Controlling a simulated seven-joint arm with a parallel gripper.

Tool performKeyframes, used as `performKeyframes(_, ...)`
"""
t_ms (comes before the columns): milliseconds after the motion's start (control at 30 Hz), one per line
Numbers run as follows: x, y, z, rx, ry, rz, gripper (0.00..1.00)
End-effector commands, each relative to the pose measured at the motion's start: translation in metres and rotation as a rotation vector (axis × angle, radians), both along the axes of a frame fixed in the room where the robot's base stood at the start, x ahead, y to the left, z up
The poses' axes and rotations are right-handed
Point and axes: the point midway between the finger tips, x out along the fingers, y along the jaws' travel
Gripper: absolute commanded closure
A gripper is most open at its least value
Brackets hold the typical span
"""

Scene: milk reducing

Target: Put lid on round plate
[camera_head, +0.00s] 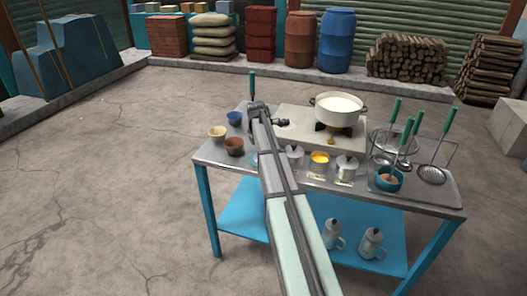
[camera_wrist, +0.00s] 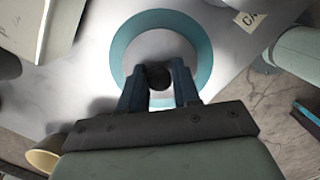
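In the wrist view, a round plate with a teal rim (camera_wrist: 122,50) lies below my gripper. A pale disc with a dark round knob, which looks like the lid (camera_wrist: 158,75), appears within the teal ring. My gripper (camera_wrist: 160,82) has its two dark blue fingers close on either side of the knob and looks shut on it. Whether the lid rests on the plate or hangs just above it cannot be told. In the head view, my arm hides most of the plate; only a bit of teal (camera_head: 253,157) shows beside the arm.
A white pot (camera_head: 341,109) stands on the stove at the back. Blue, yellow and brown small bowls (camera_head: 217,132) stand to the left. Lidded canisters (camera_head: 347,168) and a rack of green-handled ladles (camera_head: 432,174) stand to the right. A cream cup (camera_wrist: 45,158) is near the gripper.

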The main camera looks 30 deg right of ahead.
Motion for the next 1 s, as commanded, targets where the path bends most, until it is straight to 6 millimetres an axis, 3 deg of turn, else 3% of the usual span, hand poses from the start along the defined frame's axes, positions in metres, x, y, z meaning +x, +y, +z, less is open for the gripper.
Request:
performKeyframes(200, 0.000, 0.000, 0.000, 0.000, 0.000, 0.000, 0.48)
performKeyframes(567, 0.001, 0.001, 0.008, 0.000, -0.002, 0.000, 0.48)
performKeyframes(1000, 0.001, 0.012, 0.082, -0.001, -0.002, 0.000, 0.48)
